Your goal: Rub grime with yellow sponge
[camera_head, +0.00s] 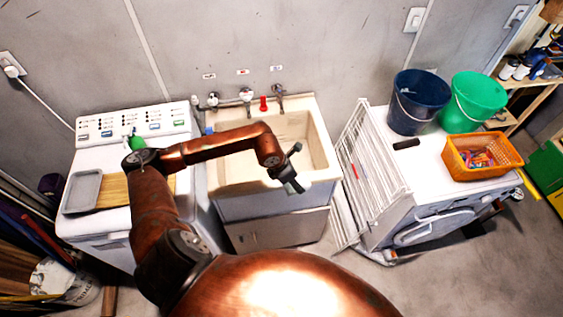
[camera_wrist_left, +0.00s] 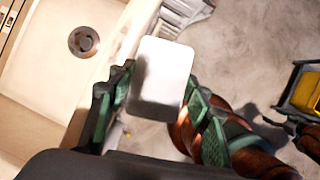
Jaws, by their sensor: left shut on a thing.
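My left gripper (camera_head: 291,180) reaches over the front right part of the cream sink (camera_head: 325,150). In the left wrist view, its fingers (camera_wrist_left: 158,108) are shut on a pale grey-white block (camera_wrist_left: 163,75) with rounded corners. The block shows no yellow here, so I cannot tell whether it is the sponge. It is held beside the sink's rim, over the floor in that view. No yellow sponge stands out elsewhere. The sink basin also shows in the left wrist view (camera_wrist_left: 45,75) with its dark drain (camera_wrist_left: 83,40). I cannot make out any grime.
Taps (camera_head: 246,95) stand behind the sink. A white washer with a grey tray (camera_head: 82,190) is at left. A white drying rack (camera_head: 362,175) stands right of the sink, beside a machine bearing buckets (camera_head: 418,100) and an orange basket (camera_head: 480,172). Floor is open at lower right.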

